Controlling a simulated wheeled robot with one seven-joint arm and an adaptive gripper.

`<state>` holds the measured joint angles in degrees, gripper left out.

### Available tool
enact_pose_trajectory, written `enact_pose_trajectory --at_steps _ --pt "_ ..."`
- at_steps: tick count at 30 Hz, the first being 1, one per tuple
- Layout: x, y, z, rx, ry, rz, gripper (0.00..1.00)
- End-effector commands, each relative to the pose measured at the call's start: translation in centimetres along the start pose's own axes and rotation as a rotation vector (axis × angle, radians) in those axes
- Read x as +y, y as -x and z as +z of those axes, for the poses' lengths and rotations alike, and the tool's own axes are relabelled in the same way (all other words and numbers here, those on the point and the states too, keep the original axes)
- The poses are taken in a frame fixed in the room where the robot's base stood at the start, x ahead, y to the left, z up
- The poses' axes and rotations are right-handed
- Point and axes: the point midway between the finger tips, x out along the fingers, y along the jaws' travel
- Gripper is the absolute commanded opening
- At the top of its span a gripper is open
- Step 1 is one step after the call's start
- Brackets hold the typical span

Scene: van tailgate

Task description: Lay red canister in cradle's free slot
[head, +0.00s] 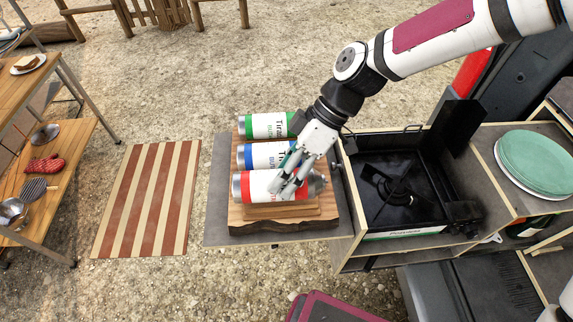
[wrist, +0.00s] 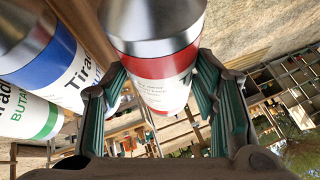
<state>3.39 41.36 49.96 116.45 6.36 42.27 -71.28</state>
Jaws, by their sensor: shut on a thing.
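The red canister (head: 258,187) lies on its side at the front of the wooden cradle (head: 285,226) in the head view. My gripper (head: 287,188) is shut around it near its right half. In the wrist view, the red canister (wrist: 165,75) sits between the two fingers of my gripper (wrist: 165,105). The blue canister (head: 262,155) and the green canister (head: 268,125) lie parallel behind it in the cradle. Whether the red canister rests fully on the slot is hard to tell; its underside is hidden.
The cradle stands on a grey board (head: 217,195) beside a black stove (head: 390,190) on the right. A plate stack (head: 535,160) lies further right. A striped mat (head: 148,200) lies on the ground at left, near a wooden shelf (head: 45,150).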

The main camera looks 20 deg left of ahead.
Motion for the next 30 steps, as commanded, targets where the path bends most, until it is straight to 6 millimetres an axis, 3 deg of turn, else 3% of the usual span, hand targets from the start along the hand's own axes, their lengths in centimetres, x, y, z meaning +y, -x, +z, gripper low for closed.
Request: enact_pose_trajectory --at_steps 15,29,30 --pt "0.9 -1.9 1.1 0.000 0.000 0.000 0.14" --pt "0.9 -2.2 1.2 0.000 0.000 0.001 0.14" --pt "0.9 -2.2 1.2 0.000 0.000 0.001 0.63"
